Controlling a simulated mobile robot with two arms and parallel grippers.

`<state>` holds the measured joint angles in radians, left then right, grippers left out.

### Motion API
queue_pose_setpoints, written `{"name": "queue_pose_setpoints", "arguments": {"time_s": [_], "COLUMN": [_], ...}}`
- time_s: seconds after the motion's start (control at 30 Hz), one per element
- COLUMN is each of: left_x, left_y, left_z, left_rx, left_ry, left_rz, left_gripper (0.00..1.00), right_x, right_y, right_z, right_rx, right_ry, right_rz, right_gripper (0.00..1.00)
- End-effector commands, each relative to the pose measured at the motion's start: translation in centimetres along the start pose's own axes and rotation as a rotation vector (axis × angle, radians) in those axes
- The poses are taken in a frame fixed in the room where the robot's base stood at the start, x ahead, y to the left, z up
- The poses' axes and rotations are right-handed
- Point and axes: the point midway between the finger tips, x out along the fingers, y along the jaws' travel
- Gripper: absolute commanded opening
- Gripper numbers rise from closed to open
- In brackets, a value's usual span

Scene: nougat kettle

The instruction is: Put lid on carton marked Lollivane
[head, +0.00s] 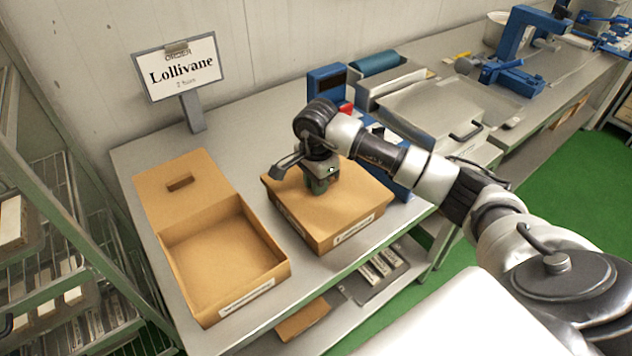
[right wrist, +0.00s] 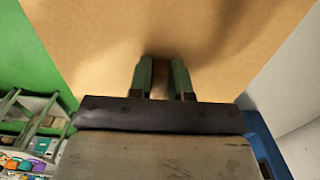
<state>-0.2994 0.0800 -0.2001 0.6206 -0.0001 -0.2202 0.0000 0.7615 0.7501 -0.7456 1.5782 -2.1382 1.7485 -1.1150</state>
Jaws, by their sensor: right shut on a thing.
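An open, empty cardboard carton (head: 222,252) stands at the left of the steel table; the label on its front is too small to read. A flat brown lid (head: 165,202) with a small raised grip lies against its far side. To the right is a second carton (head: 318,244), also with an unreadable front label, with a brown lid (head: 350,188) over its top. My right gripper (head: 318,187) points down at this lid and is shut on its grip, which shows between the fingers in the right wrist view (right wrist: 160,80). I cannot tell whether the lid is fully seated. My left gripper is not in view.
An order sign (head: 180,68) reading Lollivane stands behind the left carton. A blue device (head: 326,82) and a metal box (head: 430,108) stand behind and right of the right carton. A wire rack (head: 50,220) borders the table's left. Bare table shows between the cartons.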

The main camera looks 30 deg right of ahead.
Motion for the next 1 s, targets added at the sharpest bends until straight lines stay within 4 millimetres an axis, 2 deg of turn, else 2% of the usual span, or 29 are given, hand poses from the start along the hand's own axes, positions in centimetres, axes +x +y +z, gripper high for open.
{"name": "queue_pose_setpoints", "arguments": {"time_s": [0.27, 0.3, 0.47, 0.67, 0.8, 1.0], "left_x": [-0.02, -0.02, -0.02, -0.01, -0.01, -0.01], "left_y": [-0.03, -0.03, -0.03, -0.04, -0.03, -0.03], "left_z": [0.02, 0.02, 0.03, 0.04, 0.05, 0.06], "left_rx": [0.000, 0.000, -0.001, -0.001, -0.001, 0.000], "left_ry": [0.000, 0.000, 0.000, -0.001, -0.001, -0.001], "left_rz": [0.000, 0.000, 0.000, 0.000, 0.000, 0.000], "left_gripper": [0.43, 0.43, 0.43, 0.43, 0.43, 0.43], "right_x": [-0.04, -0.04, -0.03, -0.01, 0.00, 0.00], "right_y": [-0.01, -0.01, 0.00, 0.00, 0.01, 0.00], "right_z": [0.02, 0.02, 0.03, 0.03, 0.04, 0.04], "right_rx": [0.000, 0.000, 0.000, 0.000, 0.000, 0.000], "right_ry": [-0.001, -0.001, -0.001, -0.001, -0.001, -0.001], "right_rz": [0.000, 0.000, 0.000, 0.000, 0.000, 0.000], "right_gripper": [0.00, 0.23, 0.48, 0.48, 0.70, 0.70]}}
